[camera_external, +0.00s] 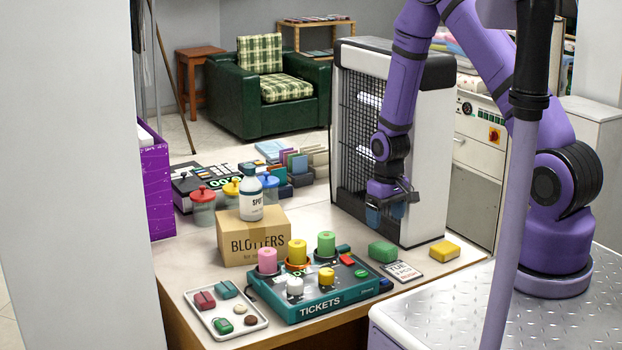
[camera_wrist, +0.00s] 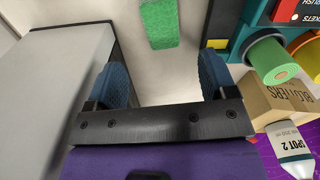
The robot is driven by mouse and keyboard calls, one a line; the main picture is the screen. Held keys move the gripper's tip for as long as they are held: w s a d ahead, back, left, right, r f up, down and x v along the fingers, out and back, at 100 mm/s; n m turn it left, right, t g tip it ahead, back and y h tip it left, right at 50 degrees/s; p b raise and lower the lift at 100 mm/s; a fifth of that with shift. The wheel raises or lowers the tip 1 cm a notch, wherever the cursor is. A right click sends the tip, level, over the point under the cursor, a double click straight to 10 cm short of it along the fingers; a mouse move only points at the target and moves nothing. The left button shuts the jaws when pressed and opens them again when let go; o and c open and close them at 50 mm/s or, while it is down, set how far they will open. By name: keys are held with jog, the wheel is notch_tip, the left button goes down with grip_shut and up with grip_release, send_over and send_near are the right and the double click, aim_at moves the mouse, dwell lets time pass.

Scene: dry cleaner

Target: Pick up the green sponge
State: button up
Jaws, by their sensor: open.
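The green sponge (camera_external: 382,251) lies on the counter (camera_external: 330,222), between the tickets box and the yellow sponge. In the wrist view the green sponge (camera_wrist: 160,22) shows at the top, ahead of the fingers and roughly between them, partly cut off by the frame edge. My gripper (camera_external: 390,216) is above the counter, close to the front of the white heater-like unit. In the wrist view my gripper (camera_wrist: 160,80) has its two blue finger pads wide apart with nothing between them. It is apart from the green sponge.
The white unit with a black grille (camera_external: 400,140) stands right behind my gripper. A teal tickets box (camera_external: 335,302) with thread spools sits left of the sponge. A yellow sponge (camera_external: 445,250) and a card (camera_external: 403,271) lie beside it. A Blotters carton (camera_external: 253,237) carries a bottle (camera_external: 251,200).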

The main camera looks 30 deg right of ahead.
aim_at(382, 245)
jog(key=shift+w+a+f, duration=0.1)
jog(key=shift+f, duration=2.25)
jog(key=shift+w+a+f, duration=0.1)
jog(key=shift+f, duration=2.25)
jog(key=c, duration=1)
